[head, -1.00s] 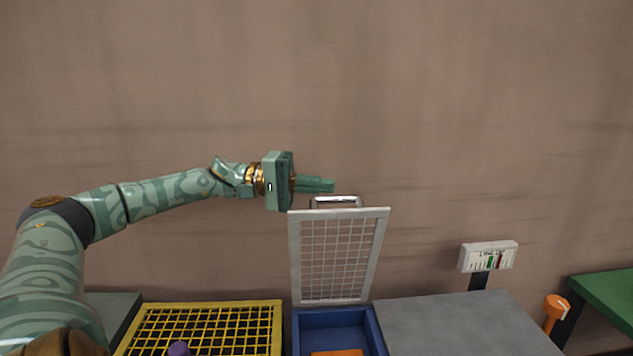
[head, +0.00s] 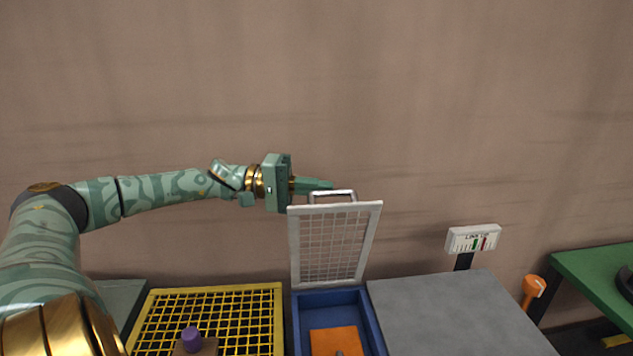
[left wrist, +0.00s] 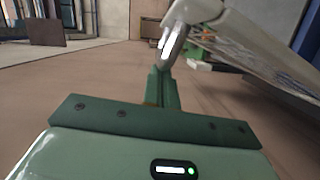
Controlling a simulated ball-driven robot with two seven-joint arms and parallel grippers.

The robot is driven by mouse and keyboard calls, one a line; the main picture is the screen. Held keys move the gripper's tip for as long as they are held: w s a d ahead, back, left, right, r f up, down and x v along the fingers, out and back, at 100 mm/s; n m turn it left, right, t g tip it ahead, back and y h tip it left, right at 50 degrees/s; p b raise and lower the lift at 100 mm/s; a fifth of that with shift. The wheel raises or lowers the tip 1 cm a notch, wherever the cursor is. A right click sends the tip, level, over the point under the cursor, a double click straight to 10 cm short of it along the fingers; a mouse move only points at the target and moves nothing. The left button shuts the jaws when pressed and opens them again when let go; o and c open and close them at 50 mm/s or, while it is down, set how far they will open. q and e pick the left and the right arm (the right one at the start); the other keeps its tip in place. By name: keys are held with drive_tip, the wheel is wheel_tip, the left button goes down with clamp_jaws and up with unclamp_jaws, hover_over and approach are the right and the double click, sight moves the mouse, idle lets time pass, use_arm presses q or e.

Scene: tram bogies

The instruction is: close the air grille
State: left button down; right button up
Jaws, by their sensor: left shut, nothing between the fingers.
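The air grille (head: 329,247) is a pale grey framed mesh panel standing nearly upright at the back of a blue box (head: 373,322). A metal handle (head: 333,194) sits on its top edge. My left gripper (head: 331,185) is shut and empty, with its fingertips at the handle, level with the grille's top. In the left wrist view the fingers (left wrist: 163,90) point at the handle (left wrist: 172,45), and the grille's frame (left wrist: 240,45) slants off to the right. I cannot tell whether fingers and handle touch. My right gripper is not in view.
An orange piece (head: 335,341) lies inside the blue box. A yellow grid (head: 281,320) with a purple knob (head: 191,338) is at left. A grey surface (head: 450,315) is at right, with a white gauge (head: 473,238) behind it and a green table (head: 600,285) beyond.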

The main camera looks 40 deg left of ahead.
sight(320, 221)
use_arm(q)
drive_tip(key=shift+m, duration=0.9)
drive_tip(key=s+d+p, duration=0.1)
drive_tip(key=d+p, duration=0.1)
drive_tip(key=p, duration=0.2)
drive_tip(key=s+d+r+p, duration=0.1)
drive_tip(key=s+p, duration=0.1)
drive_tip(key=p, duration=0.2)
drive_tip(key=shift+d, duration=0.35)
drive_tip(key=s+d+f+m+y+p, duration=0.1)
drive_tip(key=s+d+f+m+p, duration=0.3)
drive_tip(key=d+f, duration=0.4)
drive_tip(key=s+d+f+m+y+p, duration=0.2)
drive_tip(key=s+d+f+m+p, duration=0.2)
drive_tip(key=s+d+f, duration=0.4)
drive_tip(key=shift+s+f+p, duration=0.45)
drive_tip(key=shift+f+p, duration=0.4)
drive_tip(key=shift+f, duration=1.1)
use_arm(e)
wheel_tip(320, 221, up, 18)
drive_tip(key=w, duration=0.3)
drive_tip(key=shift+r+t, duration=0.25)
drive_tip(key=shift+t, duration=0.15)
use_arm(q)
drive_tip(key=shift+r, duration=0.15)
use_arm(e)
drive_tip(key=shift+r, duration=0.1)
